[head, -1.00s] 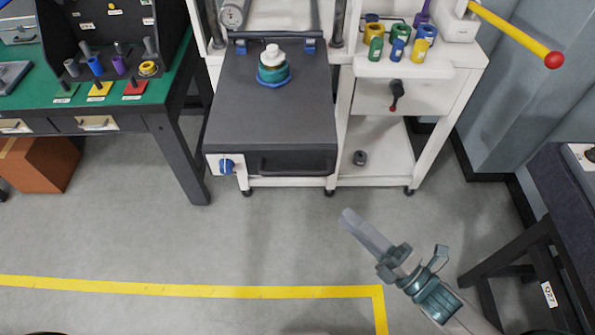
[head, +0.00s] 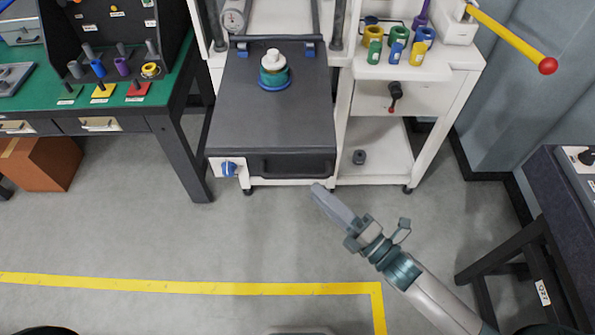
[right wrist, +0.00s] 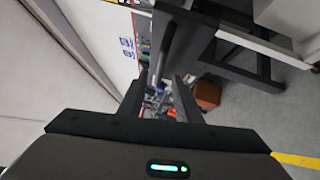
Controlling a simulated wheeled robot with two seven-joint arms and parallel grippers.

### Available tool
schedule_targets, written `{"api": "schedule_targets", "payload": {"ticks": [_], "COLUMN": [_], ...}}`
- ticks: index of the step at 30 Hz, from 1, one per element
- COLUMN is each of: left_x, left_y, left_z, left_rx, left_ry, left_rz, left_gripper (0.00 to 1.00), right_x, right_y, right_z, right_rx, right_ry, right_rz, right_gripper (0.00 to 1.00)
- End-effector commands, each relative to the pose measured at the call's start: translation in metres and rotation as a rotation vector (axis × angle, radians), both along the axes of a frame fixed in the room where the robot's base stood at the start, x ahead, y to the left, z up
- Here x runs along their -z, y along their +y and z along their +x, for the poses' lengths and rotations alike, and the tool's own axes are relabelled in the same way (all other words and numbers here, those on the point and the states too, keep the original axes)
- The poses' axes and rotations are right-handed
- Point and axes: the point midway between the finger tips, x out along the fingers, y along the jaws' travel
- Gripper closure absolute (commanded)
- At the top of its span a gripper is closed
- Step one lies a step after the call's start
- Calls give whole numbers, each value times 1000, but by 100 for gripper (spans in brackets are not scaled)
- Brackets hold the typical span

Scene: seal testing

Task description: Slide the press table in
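The press table (head: 270,125) is a dark grey slab that sticks out forward from the white press frame, with a dark bar handle (head: 292,167) on its front face. A teal and white round part (head: 273,72) stands on it on a blue ring. My right gripper (head: 318,190) is just in front of and below the table's front right corner, apart from the handle. The right wrist view shows its two fingers (right wrist: 158,95) spread with nothing held between them. My left gripper is out of view.
A blue knob (head: 229,169) sits at the table's front left. A green-topped workbench (head: 30,118) stands left, a white side shelf (head: 440,70) with coloured cups right. A yellow-handled lever (head: 505,35) juts out at upper right. The floor in front is clear.

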Motion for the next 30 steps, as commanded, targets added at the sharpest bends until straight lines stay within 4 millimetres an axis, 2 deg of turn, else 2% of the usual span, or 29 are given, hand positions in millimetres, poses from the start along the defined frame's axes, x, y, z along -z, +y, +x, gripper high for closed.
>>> {"api": "schedule_targets", "payload": {"ticks": [18, 30], "left_x": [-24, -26], "left_y": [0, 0], "left_z": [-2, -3], "left_rx": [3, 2], "left_ry": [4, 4], "left_rz": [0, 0], "left_gripper": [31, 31], "right_x": [-11, -10], "right_y": [51, 58], "right_z": [49, 57], "right_rx": [0, 0], "right_ry": [0, 1], "right_rz": [0, -1], "right_gripper": [69, 69]}}
